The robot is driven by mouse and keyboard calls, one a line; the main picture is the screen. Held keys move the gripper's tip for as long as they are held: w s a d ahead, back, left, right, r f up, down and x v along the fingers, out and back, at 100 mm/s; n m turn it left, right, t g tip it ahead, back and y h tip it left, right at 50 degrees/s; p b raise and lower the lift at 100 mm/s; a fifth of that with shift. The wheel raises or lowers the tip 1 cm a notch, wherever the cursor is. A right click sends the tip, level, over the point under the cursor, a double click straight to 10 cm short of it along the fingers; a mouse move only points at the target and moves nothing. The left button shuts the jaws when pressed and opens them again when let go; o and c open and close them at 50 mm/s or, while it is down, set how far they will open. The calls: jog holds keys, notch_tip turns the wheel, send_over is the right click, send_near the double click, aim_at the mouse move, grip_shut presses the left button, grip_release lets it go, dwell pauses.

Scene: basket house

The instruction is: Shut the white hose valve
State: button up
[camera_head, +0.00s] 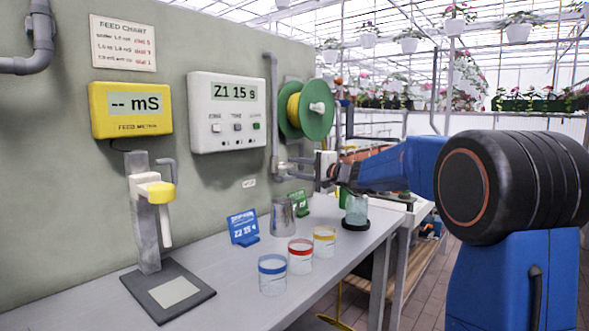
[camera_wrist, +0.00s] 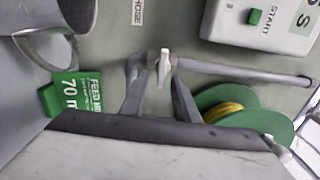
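The white hose valve handle (camera_wrist: 164,66) shows in the wrist view at the end of a grey pipe (camera_wrist: 245,73); it appears to lie crosswise to the pipe. In the head view the valve (camera_head: 283,166) is small, low on the wall pipe. My gripper (camera_head: 322,170) is beside it, on its right. In the wrist view the fingers of my gripper (camera_wrist: 154,72) are apart, with the handle in the gap between them. I cannot tell whether either finger touches it.
A green hose reel (camera_head: 318,108) hangs above the valve. The bench (camera_head: 215,290) below holds a metal jug (camera_head: 283,215), a green sign (camera_head: 299,202), a blue sign (camera_head: 243,228), several cups and a glass jar (camera_head: 356,210). A white control box (camera_head: 227,112) is on the wall.

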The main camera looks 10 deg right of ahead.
jog(key=v, duration=1.6)
jog(key=shift+s+d, duration=0.2)
jog(key=shift+s, duration=0.1)
